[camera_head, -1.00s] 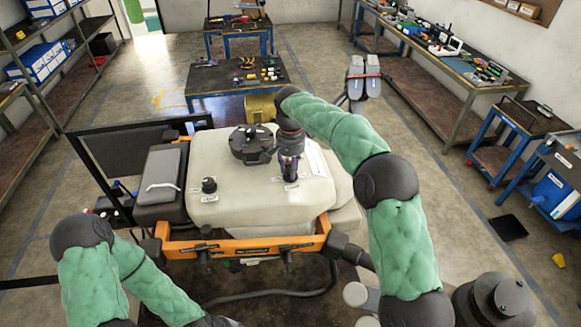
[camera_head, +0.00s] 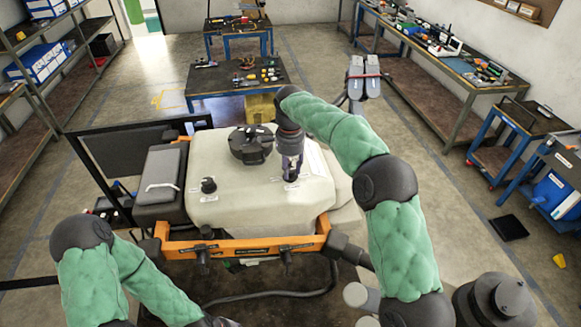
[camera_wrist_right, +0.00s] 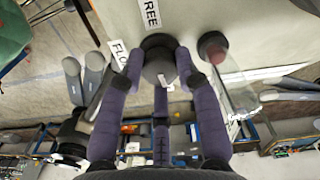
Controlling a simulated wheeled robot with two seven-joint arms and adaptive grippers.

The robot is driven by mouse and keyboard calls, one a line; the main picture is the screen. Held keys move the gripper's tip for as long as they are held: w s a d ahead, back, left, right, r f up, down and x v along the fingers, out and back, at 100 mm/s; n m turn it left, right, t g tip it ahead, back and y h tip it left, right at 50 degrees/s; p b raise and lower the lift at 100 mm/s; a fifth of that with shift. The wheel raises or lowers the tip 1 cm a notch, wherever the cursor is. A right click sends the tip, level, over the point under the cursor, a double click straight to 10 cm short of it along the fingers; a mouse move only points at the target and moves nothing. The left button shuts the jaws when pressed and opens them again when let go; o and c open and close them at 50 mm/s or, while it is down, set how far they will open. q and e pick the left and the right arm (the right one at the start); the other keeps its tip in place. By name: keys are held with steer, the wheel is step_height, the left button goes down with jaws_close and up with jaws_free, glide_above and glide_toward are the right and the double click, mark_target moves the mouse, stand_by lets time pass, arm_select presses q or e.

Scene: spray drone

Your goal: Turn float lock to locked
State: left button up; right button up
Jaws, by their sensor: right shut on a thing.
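The float lock is a dark round knob (camera_wrist_right: 158,66) on the top of the pale tank (camera_head: 225,205). White labels around it in the right wrist view read "FREE" and, partly hidden, "FLO". My right gripper (camera_head: 291,168) comes down on the knob at the right part of the tank top. In the wrist view, its purple fingers (camera_wrist_right: 160,75) are shut around the knob, which has a small white mark. The fingers hide the knob in the head view.
A large black cap (camera_head: 250,145) sits just left of my right gripper, and a small black knob (camera_head: 208,185) stands at the tank's left. An orange frame (camera_head: 240,246) runs along the front. In the wrist view, a reddish round part (camera_wrist_right: 212,46) is close to the fingers.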

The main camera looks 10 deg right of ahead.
steer(key=shift+s+a+f+m, duration=0.1)
steer(key=shift+s+f+m, duration=0.05)
steer(key=shift+f+m, duration=0.15)
steer(key=o, duration=1.2)
steer(key=shift+c, duration=0.2)
steer(key=shift+a+r, duration=0.1)
steer(key=shift+r, duration=0.05)
steer(key=shift+r, duration=0.15)
steer(key=shift+r, duration=0.25)
step_height(320, 180, up, 11)
steer(key=shift+r, duration=0.15)
